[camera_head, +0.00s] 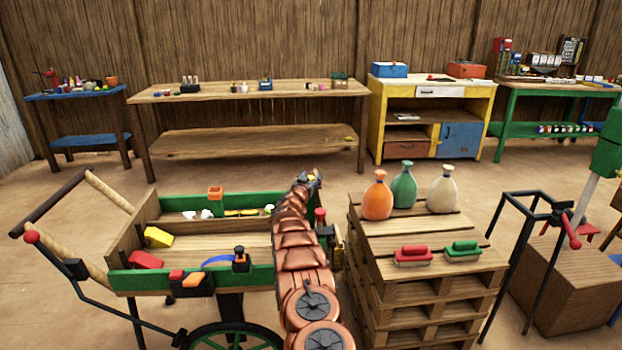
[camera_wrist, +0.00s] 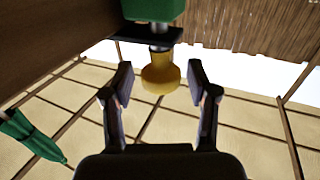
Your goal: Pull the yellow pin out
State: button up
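My gripper (camera_wrist: 157,80) is open, with one finger on each side of the yellow knob and a visible gap on both sides. In the head view my gripper (camera_head: 309,182) is at the far end of my copper-coloured arm, beside the wooden cart (camera_head: 243,242); a small bit of yellow shows there, too small to tell apart.
A pallet stack (camera_head: 432,235) with three sacks and two brushes stands close to the right of my arm. The cart lies to the left. A black frame stand (camera_head: 530,240) is farther right. Workbenches line the back wall, with open floor before them.

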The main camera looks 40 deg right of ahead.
aim_at(311, 177)
grip_shut()
dwell(0.3)
jog(key=shift+r, duration=0.1)
notch_tip(311, 177, up, 4)
jog(key=p, duration=0.3)
jog(key=shift+s+d+r+p, duration=0.1)
jog(key=shift+d+r+p, duration=0.1)
jog(key=shift+p, duration=0.1)
jog(key=shift+c, duration=0.3)
grip_release()
jog(key=shift+r, duration=0.1)
jog(key=shift+o, duration=1.2)
jog(key=shift+a, duration=0.15)
jog(key=shift+a+f, duration=0.15)
jog(key=shift+f, duration=0.05)
